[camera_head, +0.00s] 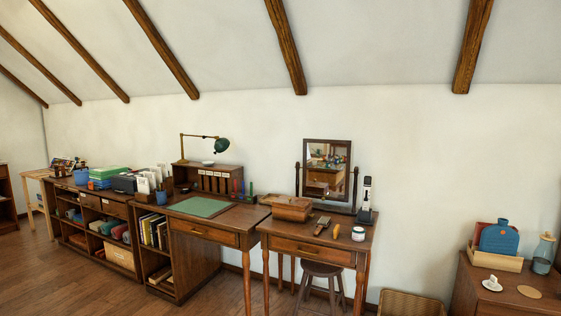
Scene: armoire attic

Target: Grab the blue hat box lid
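I cannot make out a blue hat box lid for certain in the head view. A blue rounded flat thing with a short neck (498,239) stands upright at the right, in a light wooden holder (494,261) in front of a red panel. A stack of green and blue flat things (106,174) lies on the long low shelf unit at the left, too small to identify. My gripper is not in view.
A desk with a green mat (198,207) and a dressing table with a mirror (326,168) stand along the wall. A stool (320,270) is under the table. A wicker basket (410,303) is on the floor to its right. Floor at the lower left is clear.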

